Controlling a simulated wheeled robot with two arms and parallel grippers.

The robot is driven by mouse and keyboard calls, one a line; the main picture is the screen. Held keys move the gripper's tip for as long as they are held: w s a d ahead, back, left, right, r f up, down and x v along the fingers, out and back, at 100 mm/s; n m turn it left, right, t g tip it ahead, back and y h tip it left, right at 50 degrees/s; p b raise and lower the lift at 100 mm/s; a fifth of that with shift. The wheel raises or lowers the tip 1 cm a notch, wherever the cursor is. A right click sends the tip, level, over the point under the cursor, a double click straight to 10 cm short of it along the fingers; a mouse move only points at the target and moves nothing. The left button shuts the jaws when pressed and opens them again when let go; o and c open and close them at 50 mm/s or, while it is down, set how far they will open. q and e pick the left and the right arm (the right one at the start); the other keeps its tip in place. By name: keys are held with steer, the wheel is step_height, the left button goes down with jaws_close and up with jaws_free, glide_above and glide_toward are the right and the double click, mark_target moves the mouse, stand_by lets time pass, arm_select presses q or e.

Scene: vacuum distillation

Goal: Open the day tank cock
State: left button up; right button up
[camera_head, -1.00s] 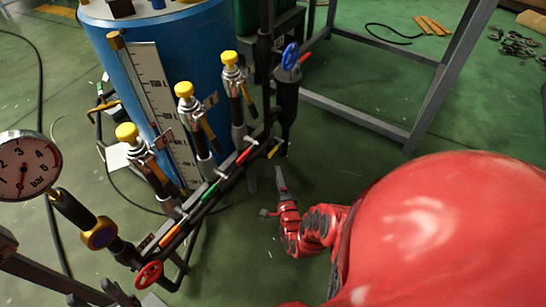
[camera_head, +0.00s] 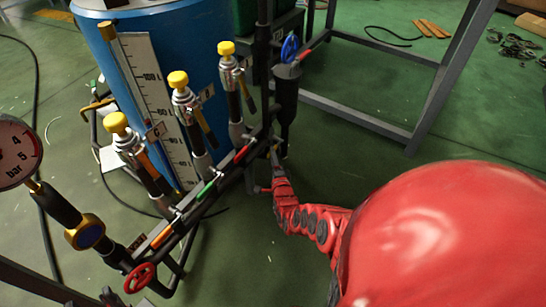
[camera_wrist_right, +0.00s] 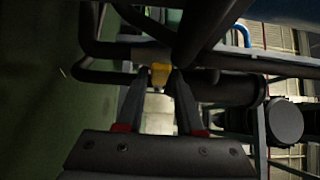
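A dark pipe manifold (camera_head: 190,222) carries cocks with coloured levers: an orange lever (camera_head: 162,236), a green lever (camera_head: 207,188) and a red lever (camera_head: 242,153). A small yellow lever (camera_wrist_right: 160,74) shows in the right wrist view at the manifold's far end. No readable label shows which cock is the day tank's. My right gripper (camera_head: 276,152) is at that far end, and in the head view its tips are hard to make out. In the wrist view its two fingers stand apart with the yellow lever between their tips. Contact cannot be told. My left gripper is out of view.
A blue tank (camera_head: 190,50) with a white scale (camera_head: 150,85) stands behind the manifold. Several yellow-capped valves (camera_head: 180,80) rise from it. A dark funnel-topped pipe (camera_head: 286,95), a pressure gauge (camera_head: 15,155) and a red handwheel (camera_head: 140,277) are nearby. A grey frame (camera_head: 440,95) stands right.

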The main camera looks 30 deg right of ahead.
jaws_close()
stand_by(1.1)
